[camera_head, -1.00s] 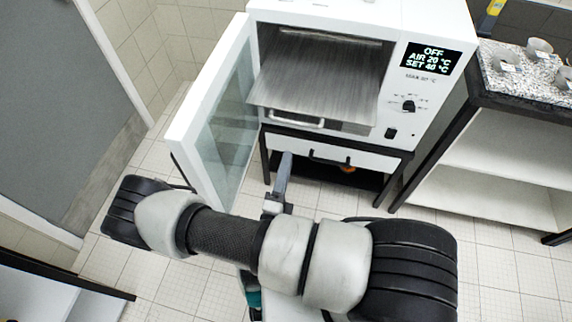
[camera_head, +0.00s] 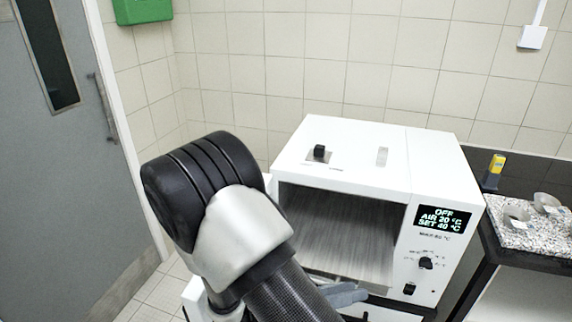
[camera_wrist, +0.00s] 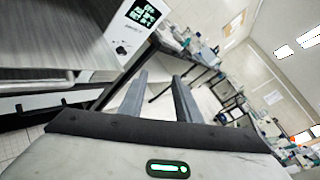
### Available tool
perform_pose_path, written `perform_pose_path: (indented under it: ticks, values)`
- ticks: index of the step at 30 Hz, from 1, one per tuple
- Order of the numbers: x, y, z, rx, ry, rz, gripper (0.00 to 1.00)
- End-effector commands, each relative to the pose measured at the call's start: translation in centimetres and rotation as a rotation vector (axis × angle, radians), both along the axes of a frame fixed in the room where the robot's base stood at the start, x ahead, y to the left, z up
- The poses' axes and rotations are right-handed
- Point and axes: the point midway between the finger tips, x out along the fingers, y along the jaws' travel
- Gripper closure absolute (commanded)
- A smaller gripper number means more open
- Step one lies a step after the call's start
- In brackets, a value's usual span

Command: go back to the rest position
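My gripper (camera_wrist: 160,85) shows in the wrist view with its two grey fingers apart and nothing between them. In the head view, part of my gripper (camera_head: 346,294) shows in front of the lower part of a white oven (camera_head: 350,152). My raised arm covers the oven's left side there. The oven's chamber is open at the front, with a grey metal shelf (camera_head: 340,235) inside. The oven's display (camera_head: 442,219) reads OFF, AIR 20 °C, SET 40 °C. The oven's open door is mostly hidden behind my arm.
A bench with a speckled mat (camera_head: 520,232) and small dishes (camera_head: 517,217) stands to the right of the oven. A yellow-topped object (camera_head: 496,165) stands behind the mat. A grey door (camera_head: 55,190) is at the left. The wrist view shows open floor and further benches (camera_wrist: 195,60).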

Motion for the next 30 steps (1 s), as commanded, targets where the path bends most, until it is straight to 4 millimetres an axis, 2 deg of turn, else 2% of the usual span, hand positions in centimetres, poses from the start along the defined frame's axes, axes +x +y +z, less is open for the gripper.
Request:
perform_pose_path:
  ticks: [1,6,9,15,21,27,30]
  values:
    - [-0.7,-1.0,2.4,0.106,-0.080,-0.109,0.70]
    - [-3.7,-3.0,7.1,0.420,-0.349,-0.457,0.70]
    - [-5.4,-3.5,9.6,0.593,-0.520,-0.658,0.70]
    - [-7.8,-3.1,15.0,0.922,-0.887,-1.052,0.70]
    - [-8.9,-2.0,21.2,1.240,-1.266,-1.412,0.70]
    - [-9.3,-1.1,26.6,1.499,-1.559,-1.663,0.70]
    - [-9.4,-0.9,28.2,1.575,-1.638,-1.730,0.70]
